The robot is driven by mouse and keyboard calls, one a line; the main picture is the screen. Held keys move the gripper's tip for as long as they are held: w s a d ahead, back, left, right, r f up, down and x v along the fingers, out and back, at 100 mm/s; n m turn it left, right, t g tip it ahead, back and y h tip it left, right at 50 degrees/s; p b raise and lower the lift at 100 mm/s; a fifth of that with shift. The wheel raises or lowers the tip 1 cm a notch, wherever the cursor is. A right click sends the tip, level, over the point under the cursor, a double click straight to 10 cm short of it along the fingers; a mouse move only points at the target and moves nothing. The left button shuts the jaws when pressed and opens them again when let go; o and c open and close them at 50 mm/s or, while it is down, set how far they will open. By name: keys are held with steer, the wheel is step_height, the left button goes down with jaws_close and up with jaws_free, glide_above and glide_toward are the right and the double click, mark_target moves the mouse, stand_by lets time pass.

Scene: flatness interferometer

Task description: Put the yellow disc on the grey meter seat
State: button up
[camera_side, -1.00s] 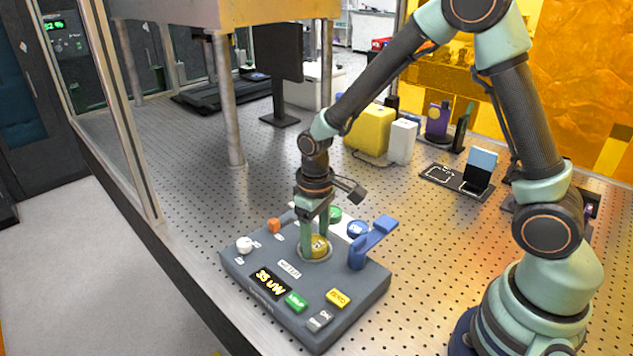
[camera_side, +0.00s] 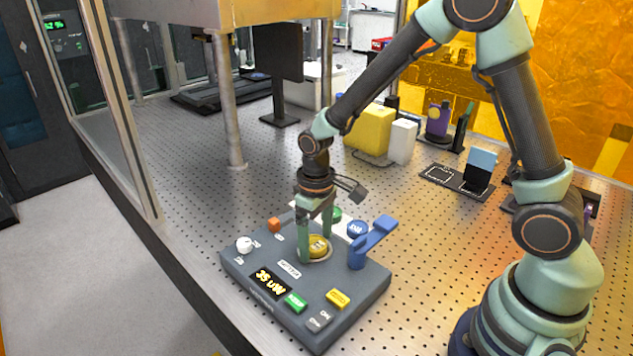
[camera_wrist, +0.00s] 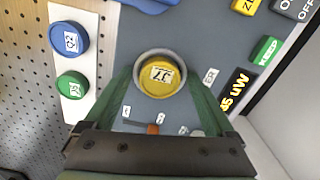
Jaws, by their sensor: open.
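The yellow disc (camera_side: 318,246) carries a white label. It sits inside the round grey meter seat (camera_side: 303,259) on the dark grey meter box (camera_side: 345,282). The wrist view shows the disc (camera_wrist: 160,78) within the seat's ring (camera_wrist: 138,86), lying about flat. My gripper (camera_side: 317,252) is open, its two green fingers pointing down on either side of the disc. In the wrist view the gripper (camera_wrist: 160,100) has its fingers apart and a gap shows between them and the disc.
A white strip (camera_wrist: 88,20) beside the box holds a blue disc (camera_wrist: 68,39) and a green disc (camera_wrist: 72,85). A blue lever (camera_side: 372,242) rises right of the seat. A white knob (camera_side: 244,245) and an orange block (camera_side: 274,225) stand on the left. The display reads 35 uW.

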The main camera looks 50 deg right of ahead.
step_height(320, 180, up, 12)
stand_by(0.4)
steer(key=shift+w, duration=0.1)
steer(key=s+d+r+m+t, duration=0.2)
steer(key=s+d+r+t, duration=0.3)
steer(key=s+r, duration=0.2)
steer(key=shift+s+d+r+t, duration=0.2)
steer(key=shift+s+r+t, duration=0.15)
steer(key=shift+s, duration=0.8)
steer(key=shift+r, duration=0.1)
